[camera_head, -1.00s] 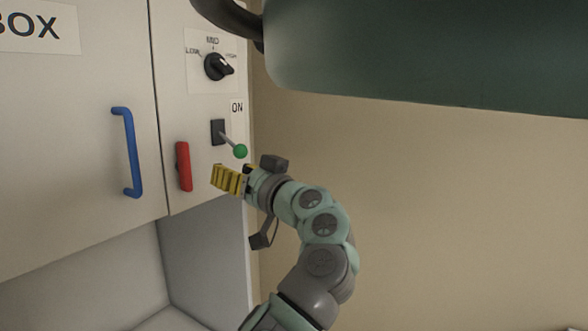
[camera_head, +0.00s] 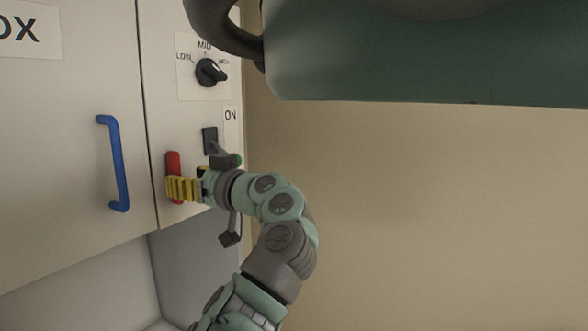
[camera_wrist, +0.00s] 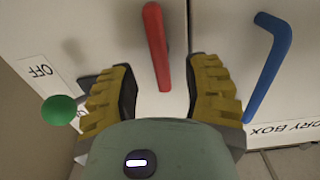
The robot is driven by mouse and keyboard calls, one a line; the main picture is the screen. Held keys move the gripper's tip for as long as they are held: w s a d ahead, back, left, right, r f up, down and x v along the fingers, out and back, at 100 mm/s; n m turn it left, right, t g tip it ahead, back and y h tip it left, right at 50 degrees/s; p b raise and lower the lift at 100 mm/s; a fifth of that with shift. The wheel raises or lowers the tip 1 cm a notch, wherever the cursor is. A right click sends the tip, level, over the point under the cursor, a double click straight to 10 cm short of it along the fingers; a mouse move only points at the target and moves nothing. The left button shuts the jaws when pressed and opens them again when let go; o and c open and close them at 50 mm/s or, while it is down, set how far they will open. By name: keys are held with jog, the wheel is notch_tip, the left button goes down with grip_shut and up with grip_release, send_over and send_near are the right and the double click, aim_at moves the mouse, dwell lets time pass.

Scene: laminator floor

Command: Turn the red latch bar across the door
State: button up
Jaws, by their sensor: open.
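The red latch bar (camera_head: 172,160) stands upright on the light panel, just right of the door seam in the head view. The door (camera_head: 70,140) with its blue handle (camera_head: 117,163) is left of that seam. My gripper (camera_head: 172,189) is at the bar and hides its middle part. In the wrist view my gripper (camera_wrist: 163,92) is open, with a yellow finger on each side of the red bar (camera_wrist: 156,45) and a gap on both sides. The bar's lower end reaches between the fingers; I cannot tell the depth between them.
A lever with a green knob (camera_wrist: 59,110) is close beside one finger; its dark plate (camera_head: 210,140) sits above my gripper. A black dial (camera_head: 210,72) is higher up. The blue handle (camera_wrist: 268,65) is beyond the other finger in the wrist view.

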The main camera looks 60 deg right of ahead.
aim_at(179, 204)
jog(key=shift+w+a+p, duration=0.2)
jog(key=shift+w+p, duration=0.1)
jog(key=shift+w, duration=1.9)
jog(key=shift+o, duration=0.4)
jog(key=shift+s, duration=0.1)
grip_shut()
